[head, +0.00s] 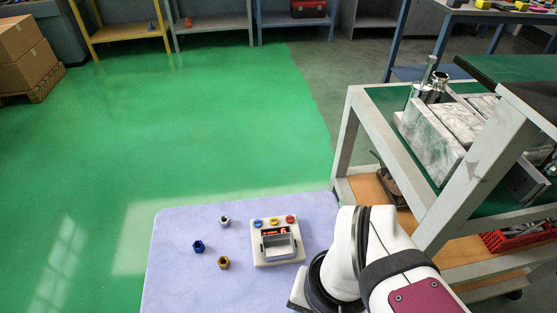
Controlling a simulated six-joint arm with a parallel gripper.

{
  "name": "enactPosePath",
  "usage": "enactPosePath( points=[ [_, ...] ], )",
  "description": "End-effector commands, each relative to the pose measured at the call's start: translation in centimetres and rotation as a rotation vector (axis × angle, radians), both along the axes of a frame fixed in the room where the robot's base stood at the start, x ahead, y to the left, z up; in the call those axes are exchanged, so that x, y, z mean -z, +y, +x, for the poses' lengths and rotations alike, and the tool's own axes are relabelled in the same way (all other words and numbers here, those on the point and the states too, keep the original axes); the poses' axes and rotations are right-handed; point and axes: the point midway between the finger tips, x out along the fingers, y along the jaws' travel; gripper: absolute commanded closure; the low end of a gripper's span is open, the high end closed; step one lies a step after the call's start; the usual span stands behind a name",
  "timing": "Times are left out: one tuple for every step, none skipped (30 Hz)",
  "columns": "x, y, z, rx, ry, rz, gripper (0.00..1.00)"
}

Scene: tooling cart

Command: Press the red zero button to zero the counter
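The counter (294,257) is a pale box on the light lilac cart top (185,285). Along its far edge are a blue button (257,222), a yellow button (274,222) and the red zero button (290,219) at the right. Below them is a small display (278,232) with lit red digits, the last looking like a 6. A grey frame (279,246) stands on the near part of the box. My arm comes in from the lower right, its wrist right of and nearer than the counter. My gripper's fingers are not visible. Nothing touches the red button.
Left of the counter lie a silver nut (224,221), a blue nut (198,246) and a brass-coloured nut (223,263). A grey shelf rack (345,140) with metal blocks stands close on the right. The cart top's left part is clear around the nuts.

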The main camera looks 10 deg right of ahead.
Motion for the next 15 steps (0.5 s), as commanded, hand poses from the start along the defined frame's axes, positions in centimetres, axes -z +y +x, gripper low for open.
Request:
enactPosePath(
  points=[
    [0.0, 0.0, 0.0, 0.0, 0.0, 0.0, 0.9],
    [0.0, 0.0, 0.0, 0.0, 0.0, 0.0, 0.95],
    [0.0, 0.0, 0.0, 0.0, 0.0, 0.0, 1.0],
    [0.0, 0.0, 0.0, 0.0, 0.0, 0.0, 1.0],
    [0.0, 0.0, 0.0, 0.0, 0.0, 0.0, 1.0],
    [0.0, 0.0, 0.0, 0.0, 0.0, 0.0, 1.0],
    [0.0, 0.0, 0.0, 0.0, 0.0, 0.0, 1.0],
    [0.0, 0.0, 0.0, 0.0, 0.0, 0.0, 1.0],
    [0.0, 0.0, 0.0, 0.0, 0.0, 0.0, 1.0],
    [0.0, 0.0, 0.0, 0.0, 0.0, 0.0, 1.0],
    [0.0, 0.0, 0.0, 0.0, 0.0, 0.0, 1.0],
    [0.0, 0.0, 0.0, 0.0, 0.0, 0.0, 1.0],
    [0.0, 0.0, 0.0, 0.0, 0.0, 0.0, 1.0],
    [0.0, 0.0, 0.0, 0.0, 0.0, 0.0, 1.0],
    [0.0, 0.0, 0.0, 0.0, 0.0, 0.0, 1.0]
  ],
)
